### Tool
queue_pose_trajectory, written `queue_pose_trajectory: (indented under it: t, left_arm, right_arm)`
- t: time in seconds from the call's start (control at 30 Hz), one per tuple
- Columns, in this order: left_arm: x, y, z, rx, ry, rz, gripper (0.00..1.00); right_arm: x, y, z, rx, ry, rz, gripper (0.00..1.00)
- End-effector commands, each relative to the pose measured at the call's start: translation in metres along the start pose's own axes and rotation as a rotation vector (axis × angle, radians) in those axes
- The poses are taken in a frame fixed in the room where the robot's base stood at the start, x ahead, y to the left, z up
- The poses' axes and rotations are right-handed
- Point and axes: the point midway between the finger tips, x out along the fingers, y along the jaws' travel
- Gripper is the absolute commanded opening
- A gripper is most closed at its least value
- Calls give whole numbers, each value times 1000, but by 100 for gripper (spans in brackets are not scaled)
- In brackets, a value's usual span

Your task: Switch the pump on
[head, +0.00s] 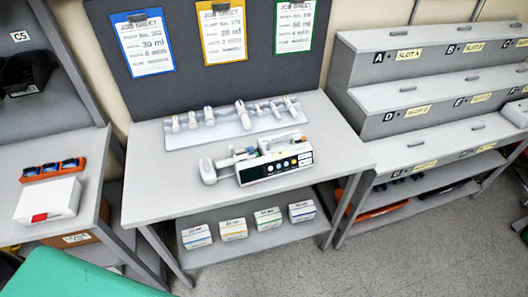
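The infusion pump (275,166) lies on the grey table (150,192) in the middle of the head view. Neither of my grippers shows in this view.
Several syringes stand on a pale tray (185,140) behind the pump. Job sheets hang on the dark board (190,88). Boxes sit on the lower shelf (262,236). Stepped slot shelves (405,98) stand right; a white box (48,200) sits left. The table's front is clear.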

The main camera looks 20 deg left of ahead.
Motion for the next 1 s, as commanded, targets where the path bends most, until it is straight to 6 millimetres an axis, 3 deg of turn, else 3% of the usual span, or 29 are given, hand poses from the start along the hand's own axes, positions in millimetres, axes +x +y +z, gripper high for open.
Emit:
queue_pose_trajectory:
  t: [0.33,0.37,0.5,0.53,1.0]
  left_arm:
    - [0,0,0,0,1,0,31]
    - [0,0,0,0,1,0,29]
    - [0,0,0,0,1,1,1]
    - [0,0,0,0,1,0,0]
    - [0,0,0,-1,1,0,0]
  right_arm:
    - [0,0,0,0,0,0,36]
    - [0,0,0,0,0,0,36]
    - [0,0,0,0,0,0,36]
    - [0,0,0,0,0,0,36]
    - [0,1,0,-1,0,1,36]
